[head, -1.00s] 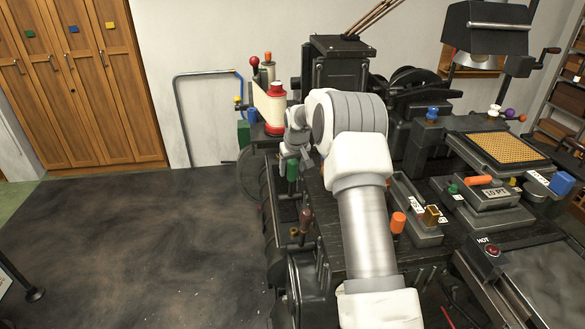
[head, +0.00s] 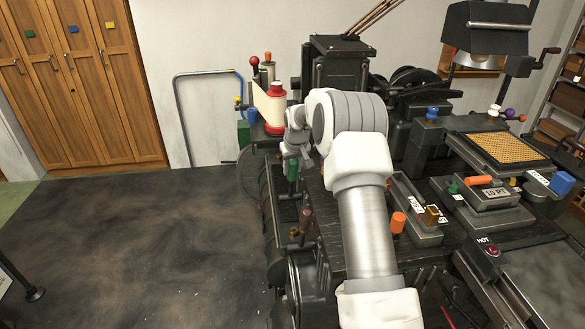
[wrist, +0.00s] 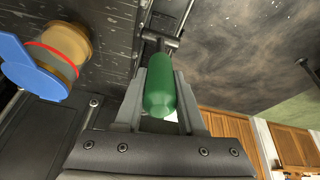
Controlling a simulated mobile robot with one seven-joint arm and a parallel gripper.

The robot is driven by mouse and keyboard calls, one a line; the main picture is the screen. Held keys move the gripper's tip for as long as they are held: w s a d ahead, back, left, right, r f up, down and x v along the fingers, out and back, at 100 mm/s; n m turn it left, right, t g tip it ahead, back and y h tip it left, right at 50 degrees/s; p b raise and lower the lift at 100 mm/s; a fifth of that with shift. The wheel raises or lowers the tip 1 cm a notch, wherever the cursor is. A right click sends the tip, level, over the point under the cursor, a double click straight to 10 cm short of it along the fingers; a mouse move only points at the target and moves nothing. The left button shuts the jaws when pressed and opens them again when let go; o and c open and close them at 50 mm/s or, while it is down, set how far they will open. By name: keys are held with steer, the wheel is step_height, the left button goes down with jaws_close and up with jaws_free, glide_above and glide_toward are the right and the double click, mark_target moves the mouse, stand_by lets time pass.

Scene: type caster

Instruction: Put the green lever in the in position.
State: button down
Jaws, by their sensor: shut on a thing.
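The green lever handle (wrist: 160,92) stands between the two fingers of my gripper (wrist: 159,108) in the wrist view. The fingers are shut on the handle, one on each side. The handle joins a dark metal rod and pivot (wrist: 160,42) at the top of that view. In the head view the green lever (head: 292,170) shows on the left side of the black machine, just below my gripper (head: 291,153). My wrist hides part of the handle there.
A blue-topped brass piece (wrist: 60,50) is close on the left in the wrist view. A red and cream spool (head: 272,107) stands behind my gripper in the head view. A brown-handled lever (head: 305,220) is nearer on the same machine side. The floor (head: 140,240) to the left is clear.

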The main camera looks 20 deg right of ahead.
stand_by(0.8)
steer(key=w+r+p, duration=0.1)
steer(key=p, duration=0.1)
steer(key=shift+w+d+g+p, duration=0.1)
steer(key=shift+d+g+p, duration=0.05)
steer(key=shift+g+p, duration=0.15)
steer(key=shift+w+d+g+p, duration=0.1)
steer(key=shift+w+g+p, duration=0.4)
steer(key=shift+p, duration=0.6)
steer(key=shift+f, duration=0.1)
steer(key=c, duration=0.5)
jaws_free()
steer(key=shift+f, duration=0.1)
steer(key=v, duration=1.7)
steer(key=shift+s+d+r+b, duration=0.1)
steer(key=shift+d+r+b, duration=0.15)
steer(key=shift+b, duration=0.1)
